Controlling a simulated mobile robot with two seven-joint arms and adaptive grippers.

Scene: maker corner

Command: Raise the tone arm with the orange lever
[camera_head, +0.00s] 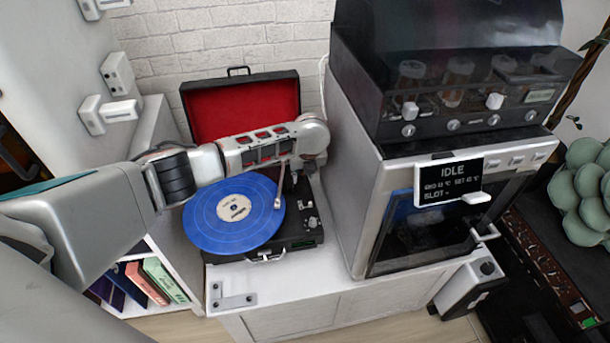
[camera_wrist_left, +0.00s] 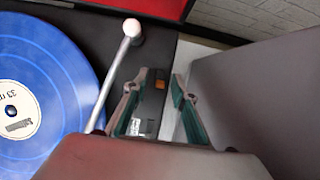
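The record player (camera_head: 303,236) stands open on a white cabinet, with a blue record (camera_head: 215,233) on it. Its thin silver tone arm (camera_head: 280,184) reaches over the record's right edge; it also shows in the left wrist view (camera_wrist_left: 115,75). I cannot tell whether its needle touches. My left gripper (camera_wrist_left: 161,80) is over the deck to the right of the tone arm. Its teal-padded fingers are apart, with nothing held between them. A small orange spot (camera_wrist_left: 160,84), perhaps the lever, shows on the dark panel between the fingers. My arm partly hides the deck in the head view. My right gripper is out of view.
The red-lined lid (camera_head: 240,105) stands open behind the deck. A tall grey machine (camera_head: 350,190) with an IDLE screen (camera_head: 461,181) is close on the right. A white shelf with books (camera_head: 147,283) is at the left. The cabinet front edge is mostly clear.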

